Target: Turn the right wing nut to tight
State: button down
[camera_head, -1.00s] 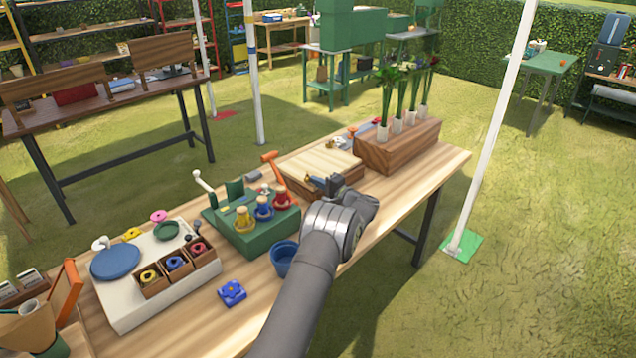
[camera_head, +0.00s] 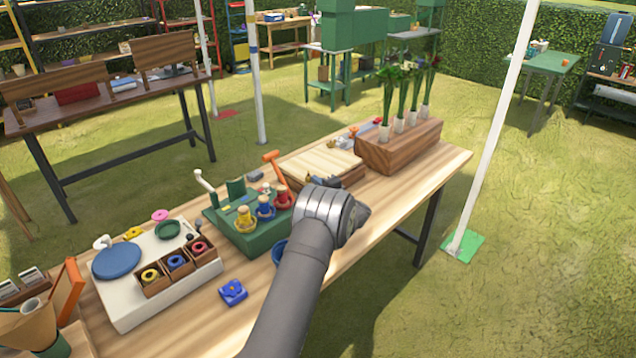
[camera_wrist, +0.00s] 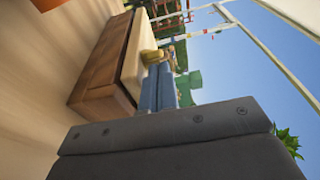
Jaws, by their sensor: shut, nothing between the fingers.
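The wooden press (camera_head: 318,163), a brown block with a pale top, lies in the middle of the table; it also shows in the wrist view (camera_wrist: 105,80). A small brass-coloured piece, seemingly a wing nut (camera_head: 308,177), shows at its near edge. In the wrist view a brass piece (camera_wrist: 149,55) is just beyond my fingertips. Whether it is the right wing nut, or touches the fingers, I cannot tell. My gripper (camera_head: 325,181) is at the press's near edge, fingers together and empty; they show blue-grey in the wrist view (camera_wrist: 158,68). My arm partly hides the press's near right side.
The green stand (camera_head: 250,235) with coloured knobs is left of my arm, and a blue cup (camera_head: 280,252) is partly behind it. A wooden planter (camera_head: 400,146) with flowers stands behind right. Bare table lies at the right end.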

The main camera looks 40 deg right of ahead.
jog(key=shift+a+m+h, duration=0.1)
jog(key=shift+m+h, duration=0.3)
jog(key=shift+h, duration=0.2)
jog(key=shift+w+a, duration=0.1)
jog(key=shift+a, duration=0.2)
jog(key=shift+w+a, duration=0.15)
jog(key=shift+a, duration=0.3)
jog(key=shift+w+a, duration=0.4)
jog(key=shift+a, duration=0.25)
jog(key=shift+w+a, duration=0.55)
jog(key=shift+w, duration=0.25)
jog(key=shift+w+a, duration=0.2)
jog(key=shift+w, duration=0.35)
jog(key=shift+w, duration=0.1)
dwell(0.6)
